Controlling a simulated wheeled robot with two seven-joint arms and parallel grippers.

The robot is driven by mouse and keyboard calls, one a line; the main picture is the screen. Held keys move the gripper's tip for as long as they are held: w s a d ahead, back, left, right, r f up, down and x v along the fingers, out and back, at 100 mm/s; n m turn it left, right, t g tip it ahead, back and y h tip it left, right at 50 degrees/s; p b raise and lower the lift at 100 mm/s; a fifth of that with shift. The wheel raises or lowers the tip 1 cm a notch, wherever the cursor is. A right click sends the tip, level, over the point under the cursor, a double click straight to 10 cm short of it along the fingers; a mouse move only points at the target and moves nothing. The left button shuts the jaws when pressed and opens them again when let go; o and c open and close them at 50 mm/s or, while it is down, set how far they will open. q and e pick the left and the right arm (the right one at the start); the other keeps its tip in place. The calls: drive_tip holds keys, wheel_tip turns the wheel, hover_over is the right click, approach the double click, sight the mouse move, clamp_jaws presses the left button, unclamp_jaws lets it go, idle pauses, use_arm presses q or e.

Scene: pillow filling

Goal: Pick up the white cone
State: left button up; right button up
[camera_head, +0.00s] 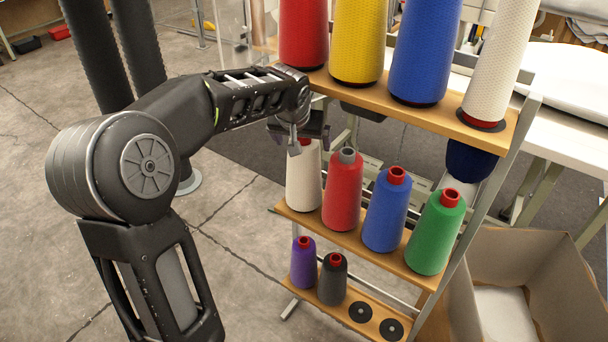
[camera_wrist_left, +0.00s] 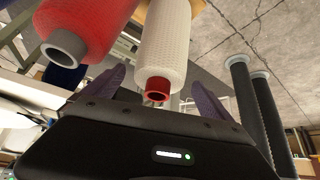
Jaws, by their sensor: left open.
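A white cone (camera_head: 303,182) stands upright at the left end of the middle shelf. In the left wrist view, the white cone (camera_wrist_left: 164,48) has a red tip. The purple-grey fingers of my left gripper (camera_wrist_left: 154,97) are spread on either side of that tip, with gaps showing. A second white cone (camera_head: 494,62), larger in view, stands at the right end of the top shelf. My right gripper is not in view.
A red cone (camera_head: 342,195) stands close beside the white one, then blue (camera_head: 387,212) and green (camera_head: 436,232) cones. The top shelf (camera_head: 400,110) is just right of my left wrist. An open cardboard box (camera_head: 560,275) is at right.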

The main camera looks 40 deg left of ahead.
use_arm(q)
drive_tip(key=shift+p+x, duration=0.55)
drive_tip(key=shift+x, duration=2.1)
drive_tip(key=shift+w+r, duration=0.1)
drive_tip(key=shift+c, duration=0.5)
clamp_jaws()
